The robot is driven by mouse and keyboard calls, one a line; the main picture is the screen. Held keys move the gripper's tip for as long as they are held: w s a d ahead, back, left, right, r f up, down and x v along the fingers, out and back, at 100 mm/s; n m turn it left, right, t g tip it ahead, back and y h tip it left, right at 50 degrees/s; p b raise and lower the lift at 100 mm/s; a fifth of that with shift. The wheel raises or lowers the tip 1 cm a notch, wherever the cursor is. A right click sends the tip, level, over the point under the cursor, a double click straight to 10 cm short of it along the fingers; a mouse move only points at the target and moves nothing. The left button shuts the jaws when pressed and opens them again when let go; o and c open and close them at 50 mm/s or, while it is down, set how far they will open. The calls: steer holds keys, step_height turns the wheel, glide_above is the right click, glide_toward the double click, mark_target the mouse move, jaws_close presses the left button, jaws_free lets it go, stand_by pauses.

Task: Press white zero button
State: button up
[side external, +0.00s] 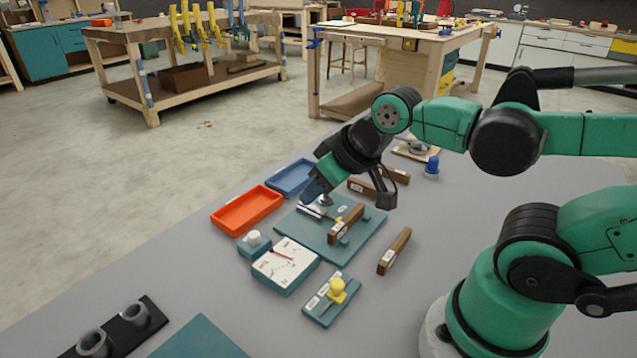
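A white round button (253,237) stands on a small teal block at the far left corner of the white-faced meter (285,265). The meter has a dial face with a needle and a teal body. My gripper (318,193) points down over the teal plate (345,248), right of the button and farther from the camera, apart from it. Its fingertips are small and partly hidden by dark parts, so I cannot tell whether they are open or shut. A small metallic piece (325,200) shows right by the fingertips; contact is unclear.
Orange (222,226) and blue (275,187) trays lie behind the button. A brown block (346,222) sits on the plate, another (394,252) to its right. A yellow-knobbed fixture (337,291) stands in front. Grey table is bare left of the meter.

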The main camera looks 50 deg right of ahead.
jaws_close()
stand_by(1.4)
